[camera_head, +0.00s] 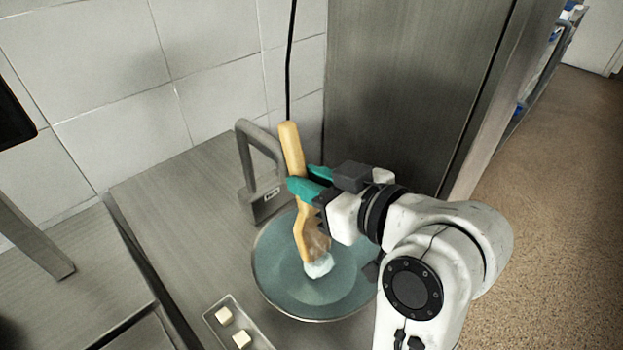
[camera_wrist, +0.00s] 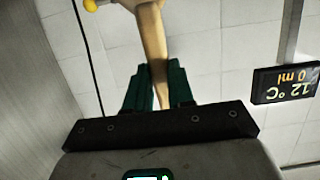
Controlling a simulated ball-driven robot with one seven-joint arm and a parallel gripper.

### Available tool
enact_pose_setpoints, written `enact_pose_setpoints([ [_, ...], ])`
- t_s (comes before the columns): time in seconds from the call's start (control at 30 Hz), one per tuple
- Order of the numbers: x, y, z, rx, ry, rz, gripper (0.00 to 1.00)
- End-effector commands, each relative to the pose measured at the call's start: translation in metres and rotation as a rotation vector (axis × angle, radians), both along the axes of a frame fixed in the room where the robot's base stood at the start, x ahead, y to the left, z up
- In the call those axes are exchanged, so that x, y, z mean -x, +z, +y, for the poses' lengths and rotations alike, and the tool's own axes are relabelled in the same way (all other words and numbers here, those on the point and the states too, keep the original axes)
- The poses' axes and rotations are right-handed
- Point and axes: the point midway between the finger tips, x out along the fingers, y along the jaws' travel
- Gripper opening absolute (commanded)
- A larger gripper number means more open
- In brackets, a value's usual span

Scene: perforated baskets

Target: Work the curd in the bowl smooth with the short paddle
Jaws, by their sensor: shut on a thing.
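A wooden paddle (camera_head: 291,148) stands tilted, its upper end raised and its lower end inside a wide round bowl (camera_head: 262,281) with a blue-green inside. A white clump, perhaps curd (camera_head: 319,266), sits at the paddle's lower end; I cannot tell whether it clings to the paddle or rests in the bowl. My gripper (camera_head: 305,182), with green fingers, is shut on the paddle's middle, above the bowl. In the wrist view the paddle (camera_wrist: 152,45) runs up from between the fingers (camera_wrist: 160,90). My gripper hides part of the paddle and my arm covers the bowl's right side.
A grey metal arched fixture (camera_head: 247,160) stands behind the bowl, close to the paddle. A small tray (camera_head: 262,341) with two pale cubes lies at the front left. A steel cabinet (camera_head: 410,80) closes off the back right. A dark display (camera_wrist: 286,84) hangs in the wrist view.

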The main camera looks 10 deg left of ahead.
Motion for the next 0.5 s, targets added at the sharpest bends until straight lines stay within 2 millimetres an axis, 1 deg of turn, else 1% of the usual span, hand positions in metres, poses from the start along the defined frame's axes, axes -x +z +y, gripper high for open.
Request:
enact_pose_setpoints([
  [0.3,-0.0070,-0.0005,-0.0075,0.002,-0.001,0.002,0.00],
  [0.5,-0.0072,-0.0015,-0.0077,0.003,-0.001,0.002,0.00],
])
